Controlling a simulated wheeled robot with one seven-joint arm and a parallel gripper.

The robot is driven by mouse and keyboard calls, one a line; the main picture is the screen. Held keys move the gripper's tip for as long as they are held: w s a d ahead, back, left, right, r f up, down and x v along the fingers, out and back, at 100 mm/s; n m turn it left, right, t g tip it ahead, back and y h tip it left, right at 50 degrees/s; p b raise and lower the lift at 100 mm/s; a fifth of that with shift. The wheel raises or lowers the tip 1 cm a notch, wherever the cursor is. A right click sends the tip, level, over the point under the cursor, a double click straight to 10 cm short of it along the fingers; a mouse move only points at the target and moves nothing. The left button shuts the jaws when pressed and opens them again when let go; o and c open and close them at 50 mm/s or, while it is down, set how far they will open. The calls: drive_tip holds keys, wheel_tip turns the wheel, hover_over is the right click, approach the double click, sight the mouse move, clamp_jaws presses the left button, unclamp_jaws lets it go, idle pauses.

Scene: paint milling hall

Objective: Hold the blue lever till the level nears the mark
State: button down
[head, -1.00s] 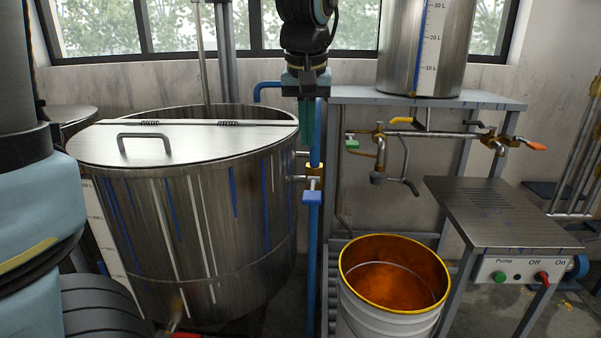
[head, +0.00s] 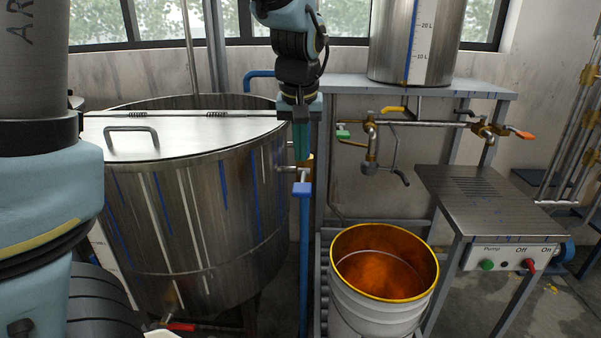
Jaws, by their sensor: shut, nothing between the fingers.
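The blue lever (head: 303,188) sits on a brass valve in the vertical blue pipe (head: 304,255), right of the large steel vat (head: 190,210). My gripper (head: 301,158) points down just above the lever, with its teal fingers shut and empty. The fingers partly cover the valve's brass body, and I see a small gap between the fingertips and the lever. A steel tank (head: 395,45) on the shelf carries a blue-and-white level scale (head: 422,45) with 10 L and 20 L legible. A level mark cannot be made out.
A shelf frame (head: 345,88) stands close to the right of my gripper, with yellow, green and orange valve handles below it. A white bucket (head: 375,315) with orange-brown contents stands below right. A pump switch box (head: 510,258) is at the right. The vat's lid (head: 190,140) is at left.

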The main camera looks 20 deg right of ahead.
sight(301, 187)
drive_tip(key=x, duration=0.4)
drive_tip(key=s+p+x, duration=0.1)
drive_tip(key=x, duration=0.1)
drive_tip(key=shift+w+a+f, duration=0.1)
drive_tip(key=shift+a+f, duration=0.1)
drive_tip(key=shift+f, duration=0.3)
